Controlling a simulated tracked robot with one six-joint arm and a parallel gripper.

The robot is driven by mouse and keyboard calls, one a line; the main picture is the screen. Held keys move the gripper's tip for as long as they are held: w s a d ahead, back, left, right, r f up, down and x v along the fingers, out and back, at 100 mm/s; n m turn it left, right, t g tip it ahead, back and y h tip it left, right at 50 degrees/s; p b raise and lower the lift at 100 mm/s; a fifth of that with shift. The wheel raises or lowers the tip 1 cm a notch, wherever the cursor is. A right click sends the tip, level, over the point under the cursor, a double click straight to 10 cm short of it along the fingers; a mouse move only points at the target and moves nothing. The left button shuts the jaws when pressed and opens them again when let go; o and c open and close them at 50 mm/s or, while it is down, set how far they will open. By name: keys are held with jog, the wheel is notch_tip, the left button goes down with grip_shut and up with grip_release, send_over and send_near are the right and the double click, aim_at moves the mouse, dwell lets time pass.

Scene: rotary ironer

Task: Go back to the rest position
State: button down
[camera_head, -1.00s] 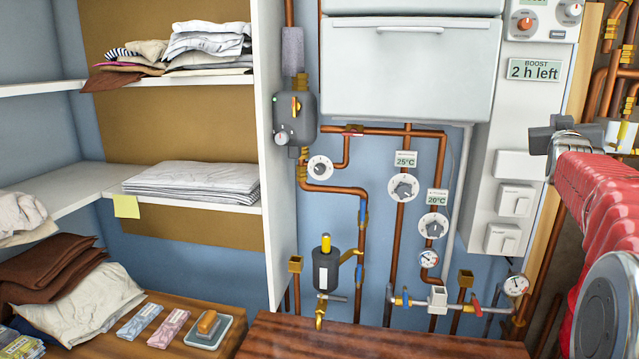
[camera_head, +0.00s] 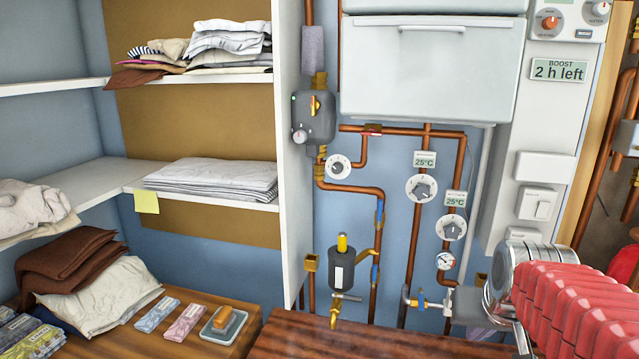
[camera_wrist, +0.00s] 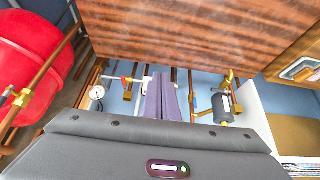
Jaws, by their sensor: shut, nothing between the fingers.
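My gripper (camera_wrist: 162,98) shows in the wrist view as two purple fingers pressed together with nothing between them. In the head view my red arm reaches in from the lower right, its grey wrist end low in front of the pipes, beside the wooden top. The fingers are hard to make out there. Two round dials sit on the copper pipes in the head view: the left dial (camera_head: 421,188) under a 25°C display (camera_head: 425,159), and the right dial (camera_head: 452,228) under another 25°C display (camera_head: 455,198). My gripper looks clear of both dials.
A brown wooden top (camera_head: 380,340) lies below the pipes. A black cylinder with a yellow cap (camera_head: 341,268) stands left of my gripper. A white panel (camera_head: 541,130) with switches is above my arm. Shelves with folded linen (camera_head: 212,178) fill the left.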

jog(key=s+a+f+n+y, duration=0.1)
jog(key=s+a+f+n, duration=0.2)
jog(key=s+a, duration=0.9)
jog(key=shift+s+y, duration=0.4)
jog(key=shift+s, duration=0.4)
